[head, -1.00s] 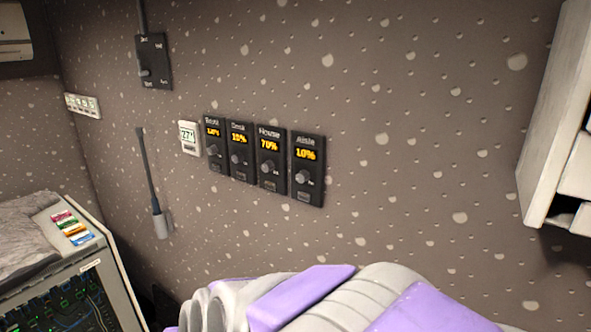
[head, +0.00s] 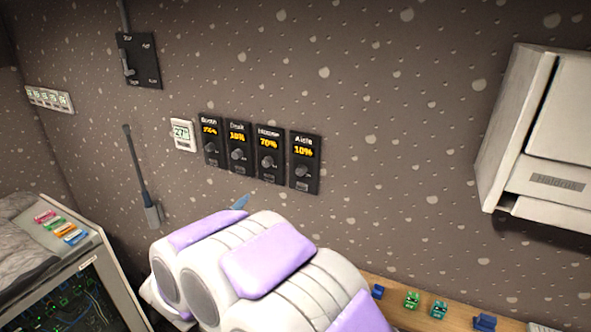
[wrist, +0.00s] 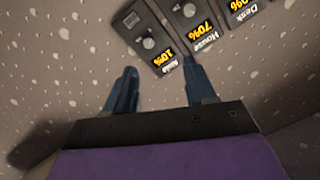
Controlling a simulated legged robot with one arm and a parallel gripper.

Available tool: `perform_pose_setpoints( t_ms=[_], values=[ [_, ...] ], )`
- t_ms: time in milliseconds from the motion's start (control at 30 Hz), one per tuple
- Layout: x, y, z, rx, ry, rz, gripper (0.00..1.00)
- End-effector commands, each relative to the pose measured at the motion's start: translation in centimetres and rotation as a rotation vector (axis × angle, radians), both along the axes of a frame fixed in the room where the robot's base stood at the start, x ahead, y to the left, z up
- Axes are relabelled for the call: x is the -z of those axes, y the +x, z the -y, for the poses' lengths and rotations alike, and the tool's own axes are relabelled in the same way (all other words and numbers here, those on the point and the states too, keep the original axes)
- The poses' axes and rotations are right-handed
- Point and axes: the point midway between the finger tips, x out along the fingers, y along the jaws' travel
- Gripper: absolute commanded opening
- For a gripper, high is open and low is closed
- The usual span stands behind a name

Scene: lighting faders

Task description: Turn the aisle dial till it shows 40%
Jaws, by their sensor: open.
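The Aisle panel (head: 304,176) is the rightmost of a row of black dimmer panels on the wall. Its display reads 10% and its dark round dial (head: 302,171) sits below the display. In the wrist view the panel is upside down, with the dial (wrist: 148,42) just beyond the fingertips. My gripper (wrist: 158,82) is open and empty, its two blue fingers apart, short of the Aisle and House panels. In the head view my arm hides most of the gripper; only a blue fingertip shows below the panels.
The House panel (head: 268,161) reads 70% and stands close left of Aisle. The Desk panel (head: 238,154) and another dimmer stand further left. A white dispenser (head: 545,135) juts out at right. A wooden shelf (head: 395,295) with small blocks lies below.

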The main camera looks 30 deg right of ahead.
Motion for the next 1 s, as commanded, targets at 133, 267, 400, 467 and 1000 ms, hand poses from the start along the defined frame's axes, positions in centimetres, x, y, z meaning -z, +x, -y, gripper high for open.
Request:
perform_pose_setpoints(
  t_ms=[133, 267, 400, 467, 1000],
  values=[
    [-0.7, -0.8, 2.0, 0.063, -0.031, 0.013, 0.55],
    [-0.7, -0.5, 3.0, 0.070, -0.033, 0.015, 0.55],
    [-0.5, 0.6, 3.7, 0.069, -0.037, 0.010, 0.55],
    [-0.6, 1.3, 3.9, 0.069, -0.040, 0.010, 0.55],
    [-0.9, 7.1, 11.8, 0.069, -0.037, 0.016, 0.55]
  ],
)
